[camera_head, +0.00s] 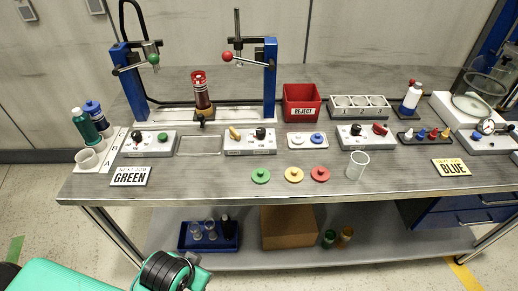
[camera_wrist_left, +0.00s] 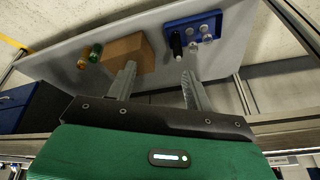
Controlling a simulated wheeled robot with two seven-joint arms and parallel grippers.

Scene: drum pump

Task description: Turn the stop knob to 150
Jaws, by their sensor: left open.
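Three pale control boxes stand along the bench front: a left box (camera_head: 133,150) with a black knob (camera_head: 162,136) and a green one, a middle box (camera_head: 233,149) with a yellow knob (camera_head: 235,134) and a black knob (camera_head: 261,133), and a right box (camera_head: 350,142) with a black knob (camera_head: 356,130) and a red knob (camera_head: 380,130). Their markings are too small to read, so I cannot tell which is the stop knob. My left gripper (camera_wrist_left: 158,70) is open and empty, below the bench top and apart from the boxes. My right gripper is not in view.
A blue-posted frame (camera_head: 271,80) stands behind the boxes, with a red-and-brown cylinder (camera_head: 200,92) in it. Green, yellow and red discs (camera_head: 293,174) and a clear cup (camera_head: 357,166) lie in front. The lower shelf holds a cardboard box (camera_head: 288,228) and a blue tray (camera_wrist_left: 182,33).

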